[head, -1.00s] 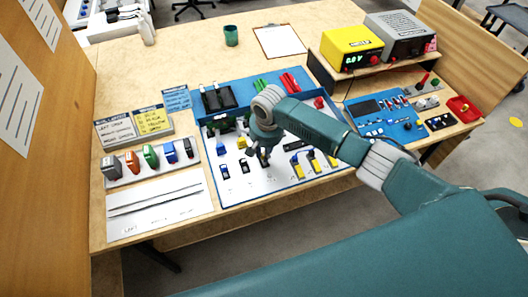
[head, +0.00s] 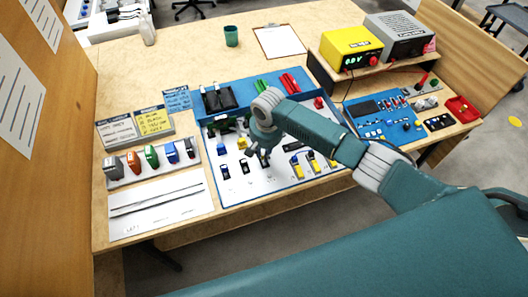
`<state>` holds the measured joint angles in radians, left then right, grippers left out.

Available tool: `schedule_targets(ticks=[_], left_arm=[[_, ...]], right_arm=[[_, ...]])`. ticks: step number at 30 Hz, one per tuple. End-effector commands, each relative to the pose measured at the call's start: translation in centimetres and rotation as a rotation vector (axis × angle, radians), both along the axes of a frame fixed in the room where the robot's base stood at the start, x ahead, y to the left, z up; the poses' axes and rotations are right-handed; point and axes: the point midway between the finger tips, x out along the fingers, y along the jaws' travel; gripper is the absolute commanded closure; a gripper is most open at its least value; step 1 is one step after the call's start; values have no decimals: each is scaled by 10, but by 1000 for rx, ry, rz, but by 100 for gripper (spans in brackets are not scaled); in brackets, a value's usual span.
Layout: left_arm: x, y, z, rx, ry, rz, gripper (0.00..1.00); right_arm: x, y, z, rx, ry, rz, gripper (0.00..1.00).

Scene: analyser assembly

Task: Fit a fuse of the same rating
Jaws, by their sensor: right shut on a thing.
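I cannot tell whether this part touches the panel. A dark upright block (head: 225,172) and another beside it (head: 244,166) stand left of the gripper. Yellow-ended parts (head: 298,170) stand to its right. No rating can be read on any part. My left gripper is out of view.
A rack of coloured blocks (head: 151,157) and note cards (head: 153,121) are at the left. A yellow meter (head: 350,47) and grey unit (head: 400,37) stand on the back-right shelf. A blue board (head: 383,118) and red tray (head: 462,109) lie at right.

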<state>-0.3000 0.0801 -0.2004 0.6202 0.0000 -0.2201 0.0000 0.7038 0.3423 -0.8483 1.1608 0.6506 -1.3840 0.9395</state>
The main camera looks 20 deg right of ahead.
Motion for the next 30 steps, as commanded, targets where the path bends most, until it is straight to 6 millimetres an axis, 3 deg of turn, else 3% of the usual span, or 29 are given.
schedule_targets(ticks=[26,27,30], left_arm=[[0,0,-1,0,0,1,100],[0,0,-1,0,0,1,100],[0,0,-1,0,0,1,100]], right_arm=[[0,0,-8,0,-1,-3,100],[0,0,-8,0,-1,-3,81],[0,0,-8,0,-1,-3,63]])
